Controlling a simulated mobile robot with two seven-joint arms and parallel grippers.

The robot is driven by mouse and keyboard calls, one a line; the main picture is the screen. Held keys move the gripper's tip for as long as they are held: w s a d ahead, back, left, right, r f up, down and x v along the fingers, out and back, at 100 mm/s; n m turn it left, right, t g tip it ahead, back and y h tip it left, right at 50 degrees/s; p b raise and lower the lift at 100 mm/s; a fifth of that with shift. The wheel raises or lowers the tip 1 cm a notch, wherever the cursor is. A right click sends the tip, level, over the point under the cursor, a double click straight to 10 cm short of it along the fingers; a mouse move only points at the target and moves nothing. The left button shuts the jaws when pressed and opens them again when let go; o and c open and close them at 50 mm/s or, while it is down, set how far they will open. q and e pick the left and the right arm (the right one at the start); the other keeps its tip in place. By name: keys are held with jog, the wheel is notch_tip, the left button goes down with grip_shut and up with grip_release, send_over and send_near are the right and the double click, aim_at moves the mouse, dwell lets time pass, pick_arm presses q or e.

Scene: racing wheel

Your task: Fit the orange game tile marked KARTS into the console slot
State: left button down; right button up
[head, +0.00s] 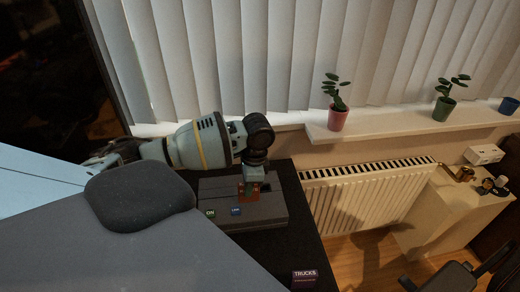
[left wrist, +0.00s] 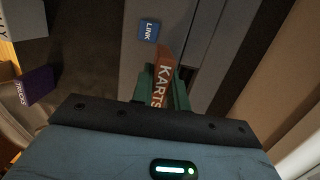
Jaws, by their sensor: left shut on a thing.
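My left gripper (head: 254,176) points down over the grey console (head: 268,211) on the dark table. It is shut on the orange KARTS tile (head: 247,192), whose lower part shows below the fingers. In the left wrist view the tile (left wrist: 163,70) stands between the green fingers (left wrist: 166,88), its lettering facing the camera. The tile's far end is over the console (left wrist: 205,25), close to a dark groove along its top. I cannot tell whether the tile touches the console or enters the slot. My right gripper is not in view.
A purple TRUCKS tile (head: 304,279) lies near the table's front. A radiator (head: 365,205) and potted plants on a sill (head: 400,125) stand beyond the table.

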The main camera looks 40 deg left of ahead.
pick_arm(q)
jog(key=shift+w+a+f+b, duration=0.2)
jog(key=shift+w+a+f, duration=0.15)
jog(key=shift+w+f, duration=0.55)
jog(key=shift+w+a+f+b, duration=0.25)
jog(key=shift+w+f, duration=0.2)
jog(key=shift+w, duration=0.8)
jog(key=shift+w+a+f+b, duration=0.15)
jog(key=shift+w+a+f, duration=0.25)
jog(key=shift+w+f, duration=0.5)
jog(key=shift+w+r, duration=0.1)
jog(key=shift+w, duration=0.05)
jog(key=c, duration=1.4)
grip_release()
jog(key=shift+o, duration=0.2)
notch_tip(320, 180, up, 12)
jog(key=w+d, duration=0.1)
jog(key=shift+w+p, duration=0.2)
jog(key=shift+p, duration=0.25)
jog(key=shift+d, duration=0.1)
